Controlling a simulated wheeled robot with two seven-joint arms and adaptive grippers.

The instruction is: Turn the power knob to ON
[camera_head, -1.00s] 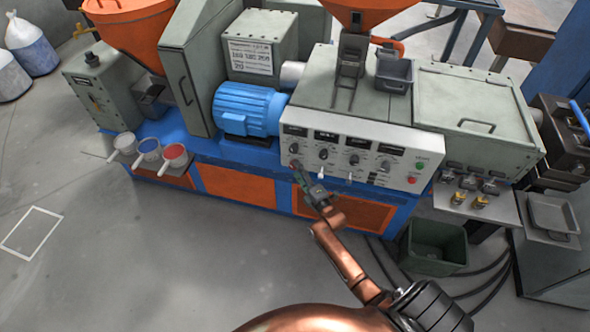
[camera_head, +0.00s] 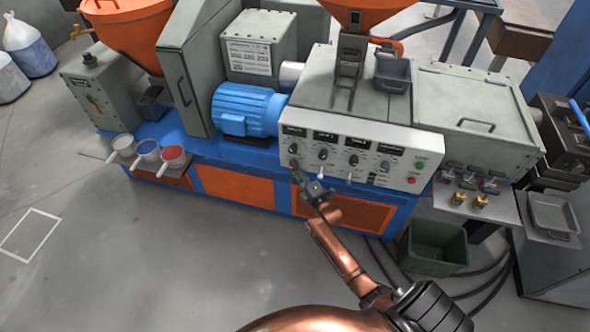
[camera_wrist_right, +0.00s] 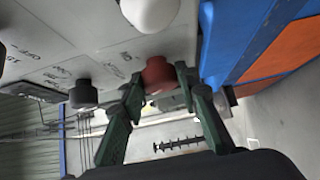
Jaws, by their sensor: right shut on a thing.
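The red power knob (camera_wrist_right: 158,74) sticks out of the pale control panel (camera_wrist_right: 75,25) in the right wrist view. My right gripper (camera_wrist_right: 160,80) has its two dark green fingers shut on it, one on each side. In the head view my right gripper (camera_head: 296,172) reaches the lower left corner of the control panel (camera_head: 400,178). The knob is mostly hidden by the fingers there, and I cannot read which mark it points at. My left gripper is not in view.
A white knob (camera_wrist_right: 150,12) and a black knob (camera_wrist_right: 83,94) sit close to the red one. The blue motor (camera_head: 245,110) stands left of the panel. A green bin (camera_head: 433,246) stands on the floor at the right.

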